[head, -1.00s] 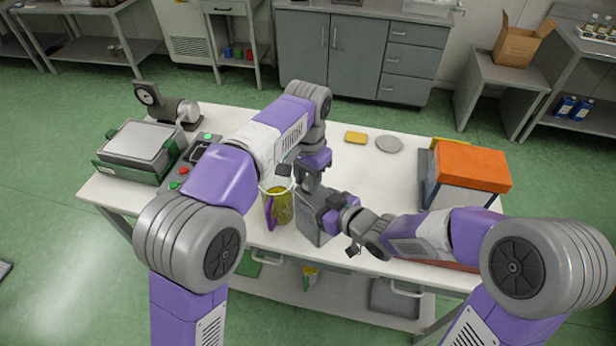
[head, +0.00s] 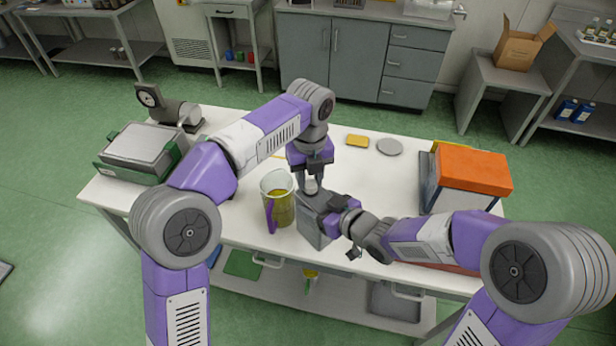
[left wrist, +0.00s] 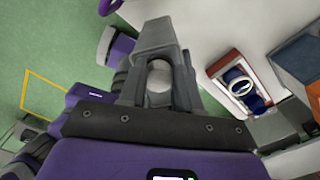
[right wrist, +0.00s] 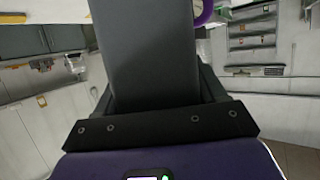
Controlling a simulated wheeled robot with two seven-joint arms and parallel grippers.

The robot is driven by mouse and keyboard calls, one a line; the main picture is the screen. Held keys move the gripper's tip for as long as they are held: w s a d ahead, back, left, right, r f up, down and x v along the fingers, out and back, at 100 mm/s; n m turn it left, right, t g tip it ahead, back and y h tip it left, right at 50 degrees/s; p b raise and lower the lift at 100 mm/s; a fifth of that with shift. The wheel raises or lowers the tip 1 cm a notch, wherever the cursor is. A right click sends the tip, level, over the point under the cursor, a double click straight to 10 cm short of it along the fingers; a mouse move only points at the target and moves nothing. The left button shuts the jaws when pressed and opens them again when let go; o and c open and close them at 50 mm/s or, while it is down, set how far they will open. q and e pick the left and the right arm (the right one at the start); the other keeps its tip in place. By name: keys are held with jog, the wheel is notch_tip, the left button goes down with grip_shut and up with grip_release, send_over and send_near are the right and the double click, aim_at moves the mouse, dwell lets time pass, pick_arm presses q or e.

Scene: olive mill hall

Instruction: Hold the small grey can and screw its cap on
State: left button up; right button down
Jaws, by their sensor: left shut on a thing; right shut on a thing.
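The small grey can (head: 313,229) stands upright near the table's front edge, beside the jug. My right gripper (head: 333,217) is shut on the can's body from the right; the can's grey side (right wrist: 150,55) fills the middle of the right wrist view. The pale round cap (head: 311,185) is at the can's top, between the fingers of my left gripper (head: 311,180), which points down and is shut on it. The cap also shows between the fingers in the left wrist view (left wrist: 159,84), over the can (left wrist: 155,38). I cannot tell how far the thread is engaged.
A clear jug (head: 279,199) with yellow-green liquid and a purple handle stands close left of the can. A scale (head: 140,147) is at the left, an orange-topped box (head: 474,170) at the right. A yellow block (head: 357,141) and a grey disc (head: 389,147) lie behind.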

pick_arm(q)
jog(key=m, duration=0.4)
jog(key=shift+d, duration=0.1)
jog(key=m, duration=0.4)
jog(key=shift+d, duration=0.15)
jog(key=o, duration=1.1)
jog(key=shift+r, duration=5.95)
